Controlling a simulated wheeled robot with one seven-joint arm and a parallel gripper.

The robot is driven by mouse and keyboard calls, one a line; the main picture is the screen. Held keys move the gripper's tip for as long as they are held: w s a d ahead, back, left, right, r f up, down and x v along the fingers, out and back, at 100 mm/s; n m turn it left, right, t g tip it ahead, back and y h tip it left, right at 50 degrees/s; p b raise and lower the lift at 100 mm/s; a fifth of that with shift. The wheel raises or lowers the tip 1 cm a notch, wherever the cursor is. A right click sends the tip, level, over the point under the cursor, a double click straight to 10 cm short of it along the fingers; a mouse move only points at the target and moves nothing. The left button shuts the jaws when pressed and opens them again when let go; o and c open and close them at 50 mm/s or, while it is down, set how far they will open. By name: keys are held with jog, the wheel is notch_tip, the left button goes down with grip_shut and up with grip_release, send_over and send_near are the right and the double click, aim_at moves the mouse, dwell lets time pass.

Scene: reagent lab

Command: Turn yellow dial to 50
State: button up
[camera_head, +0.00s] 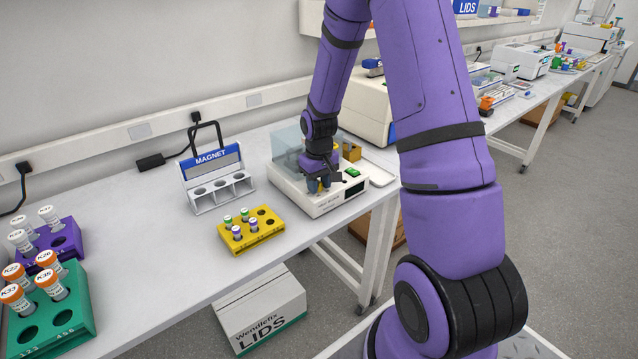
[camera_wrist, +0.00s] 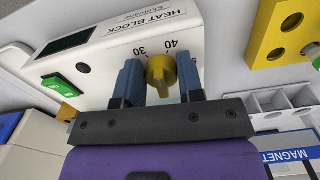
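The yellow dial (camera_wrist: 162,70) is on the white face of the heat block (camera_wrist: 218,25), with the marks 30 and 40 readable beside it. My gripper (camera_wrist: 160,75) has one blue finger on each side of the dial, with a narrow gap visible beside the dial's slim part. In the head view my gripper (camera_head: 318,186) points down at the front of the heat block (camera_head: 314,203), largely covering the dial.
A yellow tube rack (camera_head: 235,240) stands in front and left of the heat block. A magnet rack (camera_head: 212,163) with a tall handle stands to its left. Green (camera_head: 75,325) and purple (camera_head: 35,262) racks with tubes are at far left. The bench between them is clear.

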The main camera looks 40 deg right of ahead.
jog(key=shift+m, duration=0.4)
jog(key=m, duration=0.3)
jog(key=shift+w+a+m, duration=0.1)
jog(key=shift+a+m, duration=0.15)
jog(key=shift+m, duration=0.15)
jog(key=m, duration=0.3)
jog(key=shift+w+a+m, duration=0.1)
jog(key=shift+m, duration=0.2)
jog(key=m, duration=0.4)
jog(key=shift+w+a+m, duration=0.1)
jog(key=shift+w+m, duration=0.05)
jog(key=shift+m, duration=0.15)
jog(key=m, duration=0.4)
jog(key=shift+w, duration=0.15)
jog(key=shift+m, duration=0.3)
jog(key=o, duration=0.9)
jog(key=shift+c, duration=0.2)
